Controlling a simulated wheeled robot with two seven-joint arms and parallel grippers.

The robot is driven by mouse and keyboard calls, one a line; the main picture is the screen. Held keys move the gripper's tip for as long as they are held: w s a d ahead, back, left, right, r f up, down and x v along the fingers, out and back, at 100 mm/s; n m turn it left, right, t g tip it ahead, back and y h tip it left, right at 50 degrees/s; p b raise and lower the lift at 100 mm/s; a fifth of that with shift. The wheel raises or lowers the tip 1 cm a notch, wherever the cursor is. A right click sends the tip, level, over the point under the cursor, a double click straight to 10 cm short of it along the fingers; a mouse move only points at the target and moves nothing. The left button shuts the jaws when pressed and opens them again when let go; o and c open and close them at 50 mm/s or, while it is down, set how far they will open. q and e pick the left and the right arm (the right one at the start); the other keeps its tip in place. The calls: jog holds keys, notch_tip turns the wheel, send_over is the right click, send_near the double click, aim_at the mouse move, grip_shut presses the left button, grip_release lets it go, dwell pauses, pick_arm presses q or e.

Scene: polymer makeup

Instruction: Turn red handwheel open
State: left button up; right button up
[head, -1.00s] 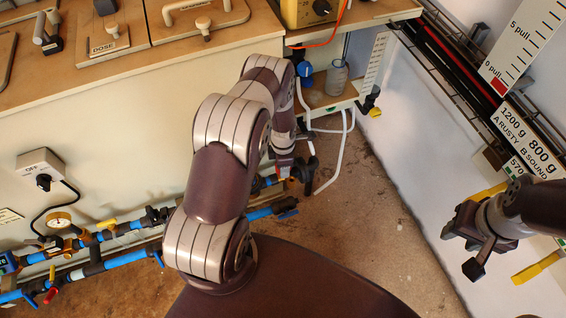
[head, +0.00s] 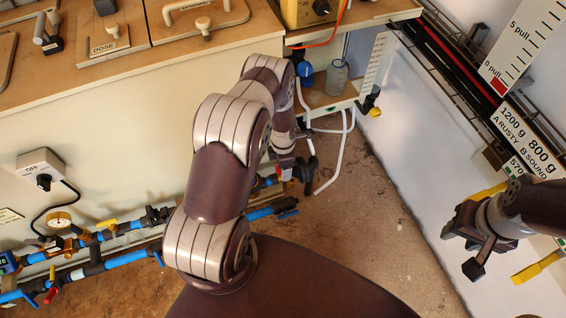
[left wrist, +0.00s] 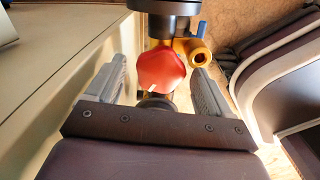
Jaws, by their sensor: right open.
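The red handwheel (left wrist: 162,70) shows in the left wrist view, with a small pale mark on its face. It sits between the two fingers of my left gripper (left wrist: 160,88), which is open, with a visible gap on each side. A small red part shows by my left wrist in the head view (head: 287,174), where the left gripper is mostly hidden by my arm. My right gripper (head: 463,250) is open and empty at the right, away from the handwheel.
Blue pipes (head: 125,258) with small valves run along the cabinet base. A brass fitting (left wrist: 200,52) sits right beside the handwheel. White hoses (head: 340,160) hang near my left wrist. A shelf holds a glass jar (head: 337,78). The floor (head: 370,225) at centre right is clear.

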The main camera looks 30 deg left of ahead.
pick_arm(q)
notch_tip(320, 180, up, 13)
jog(key=p, duration=0.4)
jog(key=shift+f, duration=0.15)
